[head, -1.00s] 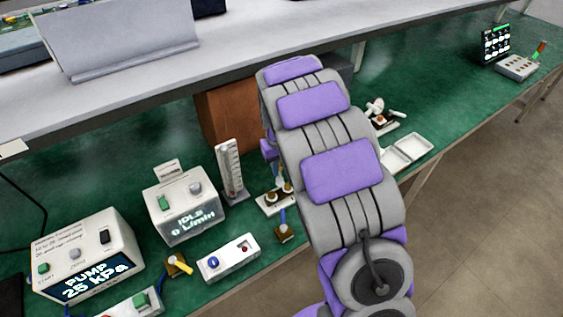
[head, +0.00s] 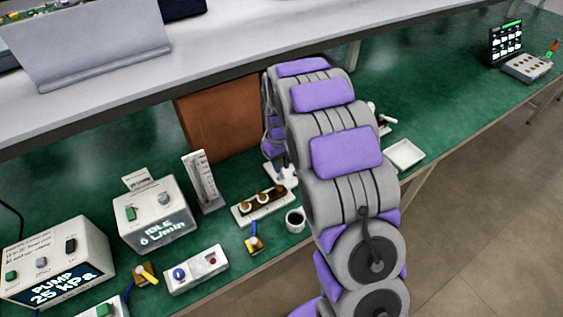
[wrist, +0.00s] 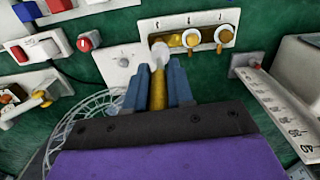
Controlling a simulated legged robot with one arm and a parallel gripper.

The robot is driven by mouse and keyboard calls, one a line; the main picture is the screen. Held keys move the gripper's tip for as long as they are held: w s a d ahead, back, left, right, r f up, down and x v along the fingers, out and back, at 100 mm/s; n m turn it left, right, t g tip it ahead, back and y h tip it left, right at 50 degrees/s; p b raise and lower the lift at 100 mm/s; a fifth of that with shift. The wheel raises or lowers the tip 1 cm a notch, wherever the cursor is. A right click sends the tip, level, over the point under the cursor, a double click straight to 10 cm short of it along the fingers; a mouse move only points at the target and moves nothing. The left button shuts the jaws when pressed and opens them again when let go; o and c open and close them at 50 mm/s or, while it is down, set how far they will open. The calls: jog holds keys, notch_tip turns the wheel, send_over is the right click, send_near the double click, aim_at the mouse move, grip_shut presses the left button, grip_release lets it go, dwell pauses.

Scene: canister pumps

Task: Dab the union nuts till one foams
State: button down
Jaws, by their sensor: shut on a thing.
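My gripper (wrist: 160,85) is shut on a dabber (wrist: 157,92) with a yellow shaft and a pale, soft-looking tip. In the wrist view a white block carries three brass union nuts in a row, with an arrow marked by each: a middle nut (wrist: 191,39), a right nut (wrist: 223,35) and a left one mostly behind the dabber tip. The tip overlaps the left nut; I cannot tell whether it touches. No foam shows clearly.
A small cup (head: 295,220) stands just right of the nut block. A flow gauge (head: 203,182), an idle flow box (head: 160,215) and a pump box (head: 55,265) stand left. A brown box (head: 220,115) is behind. A white tray (head: 405,154) lies right. A shelf overhangs the back.

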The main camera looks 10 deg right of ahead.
jog(key=shift+w+d+f+n, duration=0.15)
jog(key=shift+w+f+n, duration=0.15)
jog(key=shift+n, duration=0.1)
jog(key=shift+w+f, duration=0.25)
jog(key=shift+f, duration=0.05)
jog(key=shift+n, duration=0.9)
jog(key=shift+w+a+f+b, duration=0.15)
jog(key=shift+f, duration=0.8)
jog(key=shift+w+a+f+b, duration=0.15)
jog(key=shift+w+f, duration=0.05)
jog(key=shift+f, duration=0.75)
jog(key=shift+w+a+f+b, duration=0.15)
jog(key=shift+f, duration=0.8)
jog(key=shift+d, duration=0.1)
jog(key=shift+d, duration=0.25)
jog(key=shift+a, duration=0.1)
